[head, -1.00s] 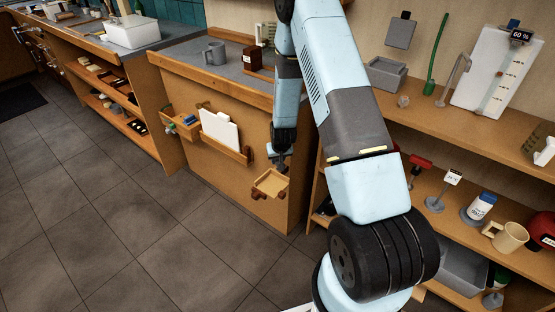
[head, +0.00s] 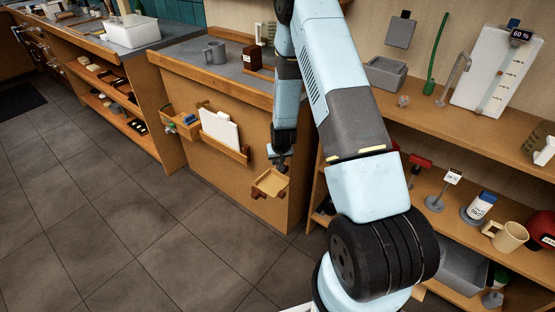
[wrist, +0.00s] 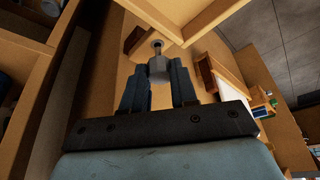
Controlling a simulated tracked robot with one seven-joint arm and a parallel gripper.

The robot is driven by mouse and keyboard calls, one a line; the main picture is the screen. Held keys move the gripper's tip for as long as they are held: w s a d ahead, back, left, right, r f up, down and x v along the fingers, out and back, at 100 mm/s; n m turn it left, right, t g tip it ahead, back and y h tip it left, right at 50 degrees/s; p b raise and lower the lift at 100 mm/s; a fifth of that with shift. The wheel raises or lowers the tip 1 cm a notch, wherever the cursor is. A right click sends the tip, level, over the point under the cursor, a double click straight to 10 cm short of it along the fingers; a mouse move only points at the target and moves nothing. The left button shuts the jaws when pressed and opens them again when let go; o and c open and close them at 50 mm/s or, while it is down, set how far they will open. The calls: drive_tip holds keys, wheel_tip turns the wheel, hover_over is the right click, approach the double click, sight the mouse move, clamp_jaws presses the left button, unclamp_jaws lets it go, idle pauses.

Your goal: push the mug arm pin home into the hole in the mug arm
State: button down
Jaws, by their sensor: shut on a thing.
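My gripper (wrist: 160,83) is shut on a small grey metal piece, which I take to be the mug arm pin (wrist: 158,66). A thinner stem with a round end (wrist: 157,45) shows beyond the fingertips. In the head view my gripper (head: 281,164) is low at the side panel of the wooden counter, just above a small wooden tray; the pin is too small to make out there. A wooden block (wrist: 133,39) beside the pin's end in the wrist view may be the mug arm. I cannot see its hole or tell whether the pin touches it.
The small wooden tray (head: 271,183) sticks out from the panel just below my gripper. A holder with white sheets (head: 220,130) is on the panel to the left. Loaded shelves (head: 470,130) stand on the right. The tiled floor (head: 130,220) is clear.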

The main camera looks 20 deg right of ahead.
drive_tip(key=shift+d+f, duration=0.1)
drive_tip(key=shift+f, duration=0.95)
idle(1.2)
drive_tip(key=c, duration=0.9)
unclamp_jaws()
drive_tip(key=shift+o, duration=0.5)
drive_tip(key=shift+s, duration=0.1)
drive_tip(key=shift+a+f, duration=0.1)
drive_tip(key=shift+a, duration=0.2)
drive_tip(key=w+v, duration=0.2)
drive_tip(key=v, duration=1.5)
drive_tip(key=shift+d+r, duration=0.4)
drive_tip(key=shift+r, duration=0.25)
drive_tip(key=shift+s, duration=0.15)
